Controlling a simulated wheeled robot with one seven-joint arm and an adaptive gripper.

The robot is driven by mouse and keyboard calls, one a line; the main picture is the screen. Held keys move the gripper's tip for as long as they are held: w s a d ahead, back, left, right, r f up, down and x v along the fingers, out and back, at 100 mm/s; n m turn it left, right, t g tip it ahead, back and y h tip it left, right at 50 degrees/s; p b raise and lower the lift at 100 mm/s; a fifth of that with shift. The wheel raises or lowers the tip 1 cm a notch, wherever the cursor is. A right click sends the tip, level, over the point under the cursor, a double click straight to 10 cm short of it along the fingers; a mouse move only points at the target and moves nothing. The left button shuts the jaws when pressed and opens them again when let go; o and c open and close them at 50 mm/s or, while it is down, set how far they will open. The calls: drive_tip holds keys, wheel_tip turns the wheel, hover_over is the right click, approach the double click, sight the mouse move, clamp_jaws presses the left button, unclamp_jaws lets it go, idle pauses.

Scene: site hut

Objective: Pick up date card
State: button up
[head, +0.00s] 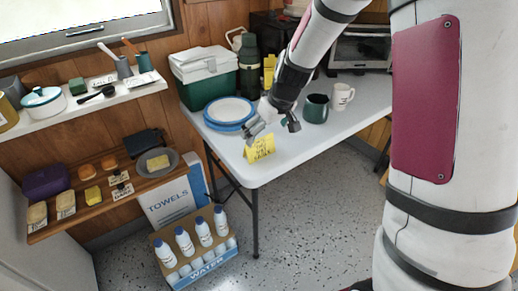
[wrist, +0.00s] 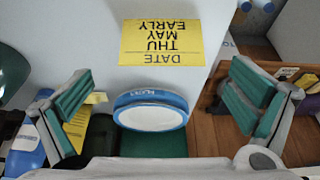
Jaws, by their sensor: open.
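The yellow date card (head: 260,148) stands upright on the white table near its front left edge, with dark lettering. In the wrist view the card (wrist: 160,42) shows upside down at the top middle, reading DATE, THU, MAY, EARLY. My gripper (head: 271,127) is above and just behind the card in the head view. In the wrist view my gripper (wrist: 160,105) has its two green-padded fingers wide apart, with nothing held. The card appears beyond the fingertips, not between them.
Blue-rimmed plates (head: 230,112) lie close to the left of my gripper. A green mug (head: 316,108) and white mug (head: 342,96) stand to the right. A green cooler (head: 206,74) and flask (head: 249,62) are behind. The front right tabletop (head: 330,138) is clear.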

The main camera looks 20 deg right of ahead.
sight(260, 140)
drive_tip(key=b+x, duration=0.1)
drive_tip(key=x, duration=0.6)
drive_tip(key=shift+w+a, duration=0.15)
drive_tip(key=shift+a, duration=0.05)
drive_tip(key=c, duration=0.8)
